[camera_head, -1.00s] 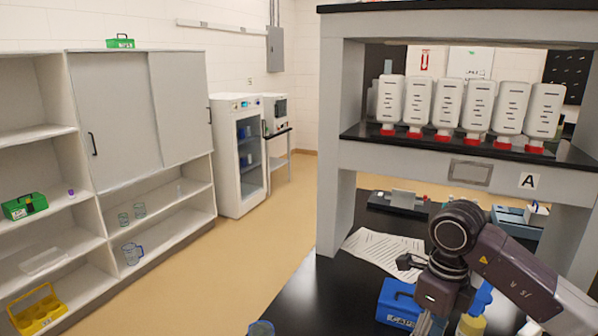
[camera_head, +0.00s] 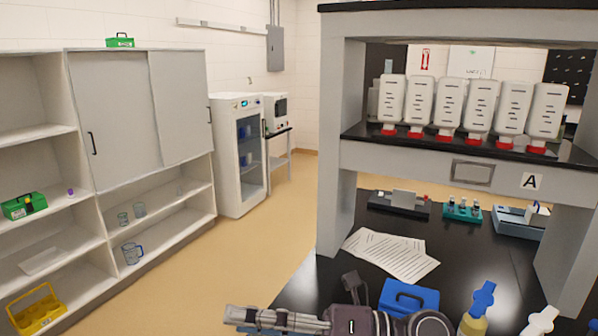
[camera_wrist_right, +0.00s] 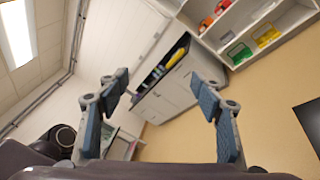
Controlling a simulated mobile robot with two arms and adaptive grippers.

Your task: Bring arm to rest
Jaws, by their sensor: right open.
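My right arm lies low along the bottom edge of the head view, stretched sideways. Its gripper (camera_head: 234,316) points left, at the front left edge of the black bench (camera_head: 310,285). In the right wrist view the two fingers of this gripper (camera_wrist_right: 162,98) stand wide apart with nothing between them. Behind them are the room's wall, a grey cabinet and the floor. My left gripper is not in view.
A blue box (camera_head: 408,298) and a bottle with a blue top (camera_head: 478,305) stand close beyond the arm. Paper sheets (camera_head: 392,254) lie on the bench. A teal rack (camera_head: 462,210) stands further back. Open floor (camera_head: 235,255) lies to the left.

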